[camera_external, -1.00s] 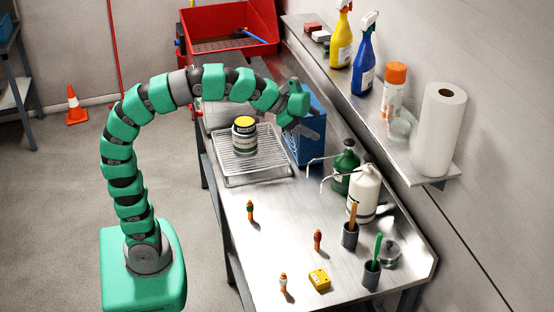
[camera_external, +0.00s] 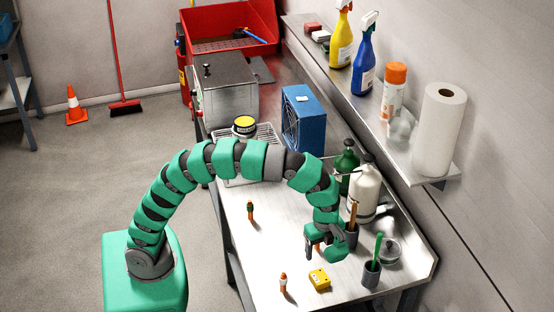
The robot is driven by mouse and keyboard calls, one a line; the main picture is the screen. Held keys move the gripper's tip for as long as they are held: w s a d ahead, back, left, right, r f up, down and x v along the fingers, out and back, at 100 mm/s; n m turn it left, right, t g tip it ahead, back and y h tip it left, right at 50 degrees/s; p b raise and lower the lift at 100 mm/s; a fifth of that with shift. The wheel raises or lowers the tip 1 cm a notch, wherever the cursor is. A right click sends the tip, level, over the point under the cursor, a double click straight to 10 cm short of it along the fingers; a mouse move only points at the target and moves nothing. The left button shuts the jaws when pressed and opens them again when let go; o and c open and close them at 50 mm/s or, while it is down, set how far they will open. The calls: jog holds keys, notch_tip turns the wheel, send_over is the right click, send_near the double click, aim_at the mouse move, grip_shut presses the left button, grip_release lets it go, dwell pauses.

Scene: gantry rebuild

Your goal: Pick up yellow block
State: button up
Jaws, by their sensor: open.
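The yellow block (camera_external: 320,279) lies on the metal workbench (camera_external: 271,254) near its front end, with small dark marks on its side. My gripper (camera_external: 325,252) is open, pointing down above the bench, just behind the block in the picture and apart from it. An orange-topped peg-like item is mostly hidden behind my gripper.
A small orange-and-white figure (camera_external: 283,283) stands left of the block, and another small figure (camera_external: 250,210) stands farther back. A grey cup with a green stick (camera_external: 372,272) stands to the right. White (camera_external: 364,190) and green (camera_external: 346,166) bottles stand behind my gripper.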

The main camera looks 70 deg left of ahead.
aim_at(318, 271)
notch_tip(318, 271, down, 14)
jog(key=shift+w+r+b, duration=0.1)
jog(key=shift+r+b, duration=0.05)
jog(key=shift+b, duration=0.2)
grip_shut()
dwell(0.5)
jog(key=shift+r, duration=0.1)
